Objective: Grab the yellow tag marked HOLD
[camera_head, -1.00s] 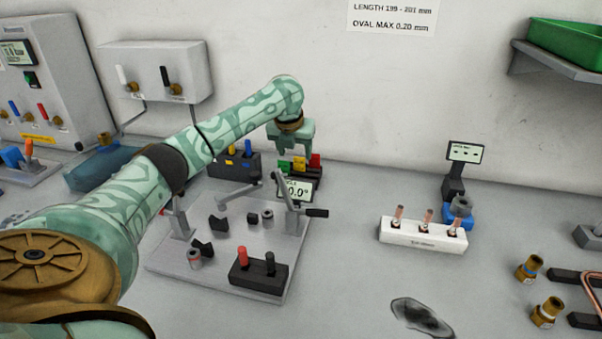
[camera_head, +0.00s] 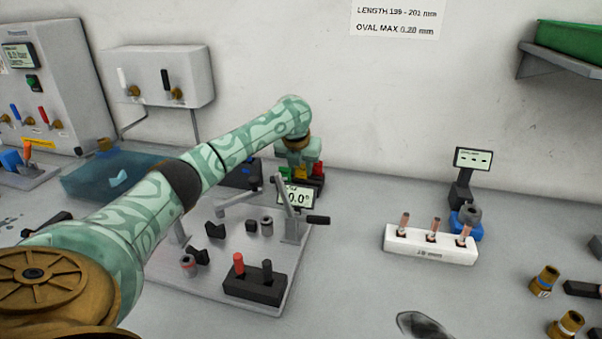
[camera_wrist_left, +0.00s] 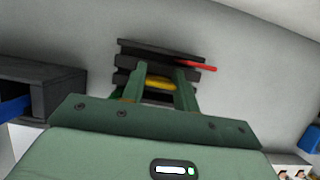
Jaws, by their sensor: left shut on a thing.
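My left gripper (camera_head: 300,160) is over the dark tag rack at the back of the bench, behind the bending plate. In the left wrist view, its two green fingers (camera_wrist_left: 161,88) are shut on the yellow tag (camera_wrist_left: 160,83), which lies between them. The yellow tag also shows just under the gripper in the head view (camera_head: 300,170). Its lettering cannot be read. A red tag (camera_head: 317,169) stands right of it and a green tag (camera_head: 283,173) left of it, both in the rack. My right gripper is in neither view.
The metal plate (camera_head: 215,270) with clamp levers and an angle display (camera_head: 298,196) lies in front of the rack. A white block (camera_head: 430,248) with copper pieces stands to the right. Bench between them is clear. Brass fittings (camera_head: 543,281) stand at the far right.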

